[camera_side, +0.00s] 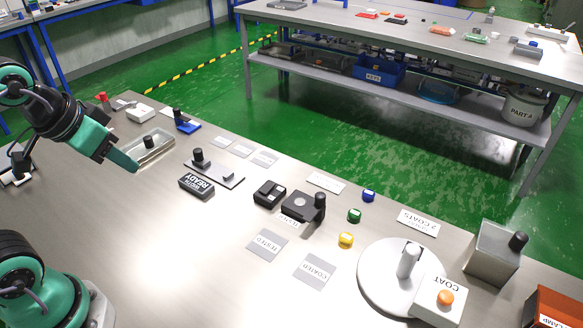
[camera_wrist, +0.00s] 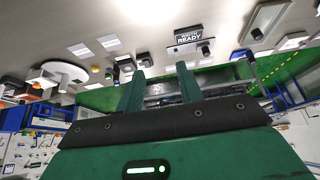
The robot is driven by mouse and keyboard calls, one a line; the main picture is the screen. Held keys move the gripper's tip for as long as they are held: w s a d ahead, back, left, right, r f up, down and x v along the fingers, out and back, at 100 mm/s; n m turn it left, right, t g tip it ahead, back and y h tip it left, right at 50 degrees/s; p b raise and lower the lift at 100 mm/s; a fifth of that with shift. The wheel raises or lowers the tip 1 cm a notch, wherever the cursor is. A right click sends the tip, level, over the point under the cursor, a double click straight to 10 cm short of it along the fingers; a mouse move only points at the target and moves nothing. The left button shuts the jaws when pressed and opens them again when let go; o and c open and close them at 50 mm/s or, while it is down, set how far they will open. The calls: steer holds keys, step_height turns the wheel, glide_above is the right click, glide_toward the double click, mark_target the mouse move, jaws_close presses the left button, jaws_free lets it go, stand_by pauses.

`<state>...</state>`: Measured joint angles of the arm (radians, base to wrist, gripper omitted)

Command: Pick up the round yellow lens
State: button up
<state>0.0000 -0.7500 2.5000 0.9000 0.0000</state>
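The round yellow lens (camera_side: 346,240) lies on the steel table, right of the middle in the side view, near the grey COATED and TESTED mats. It shows as a small yellow spot in the wrist view (camera_wrist: 96,69). My gripper (camera_side: 134,167) is raised over the left part of the table, far from the yellow lens. In the wrist view its two fingers (camera_wrist: 160,69) stand apart with nothing held between them. A green lens (camera_side: 354,215) and a blue lens (camera_side: 368,195) lie behind the yellow one.
The white COAT turntable (camera_side: 372,275) with its upright post stands right of the yellow lens. A black tester (camera_side: 303,206) stands to its left. A black READY block (camera_side: 196,186) and a metal tray (camera_side: 160,148) are nearer my gripper.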

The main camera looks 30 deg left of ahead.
stand_by(0.3)
steer(key=o, duration=0.4)
steer(key=shift+w+r, duration=0.1)
